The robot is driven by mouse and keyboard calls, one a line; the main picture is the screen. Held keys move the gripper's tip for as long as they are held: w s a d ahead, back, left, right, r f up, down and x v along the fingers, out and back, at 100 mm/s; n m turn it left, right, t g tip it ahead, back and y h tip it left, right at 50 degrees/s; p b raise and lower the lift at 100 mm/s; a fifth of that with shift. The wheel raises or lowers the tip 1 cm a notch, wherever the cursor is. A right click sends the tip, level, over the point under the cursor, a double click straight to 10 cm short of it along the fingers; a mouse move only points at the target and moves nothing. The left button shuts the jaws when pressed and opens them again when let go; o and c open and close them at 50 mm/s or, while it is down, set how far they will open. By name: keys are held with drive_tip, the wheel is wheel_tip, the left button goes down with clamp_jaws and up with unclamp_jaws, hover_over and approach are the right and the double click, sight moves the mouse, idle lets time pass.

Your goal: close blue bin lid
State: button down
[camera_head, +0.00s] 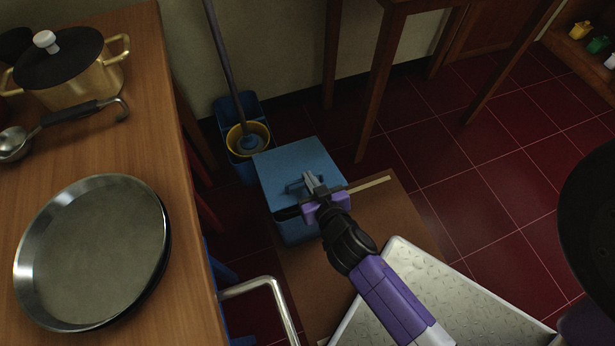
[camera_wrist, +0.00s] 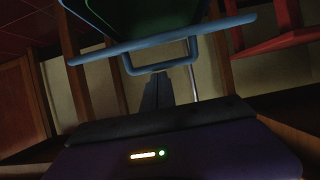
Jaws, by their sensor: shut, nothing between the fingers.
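The blue bin (camera_head: 298,232) stands on the floor right of the wooden counter. Its blue lid (camera_head: 290,160) shows as a broad panel above the body. My gripper (camera_head: 310,178) is shut and empty, overlapping the lid's handle area in the head view. Its dark fingers (camera_wrist: 156,92) point toward the handle in the wrist view; contact is unclear.
A blue mop bucket (camera_head: 228,108) with a yellow wringer and mop stands behind the bin. The counter (camera_head: 185,220) at left holds a pan (camera_head: 95,250) and a pot (camera_head: 75,75). Wooden table legs (camera_head: 380,90) stand behind right. Red tiled floor (camera_head: 460,180) is open at right.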

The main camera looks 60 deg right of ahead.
drive_tip(key=f+b, duration=0.1)
drive_tip(key=s+f+b, duration=0.1)
drive_tip(key=f+b, duration=0.1)
drive_tip(key=a+f+b, duration=0.1)
drive_tip(key=shift+s+f, duration=0.15)
drive_tip(key=shift+s, duration=0.15)
drive_tip(key=shift+s+a+f+b, duration=0.2)
drive_tip(key=shift+s+f+b, duration=0.05)
drive_tip(key=shift+f+b, duration=0.55)
drive_tip(key=shift+s+a+f+b, duration=0.15)
drive_tip(key=shift+s+f+b, duration=0.05)
drive_tip(key=shift+f+b, duration=0.55)
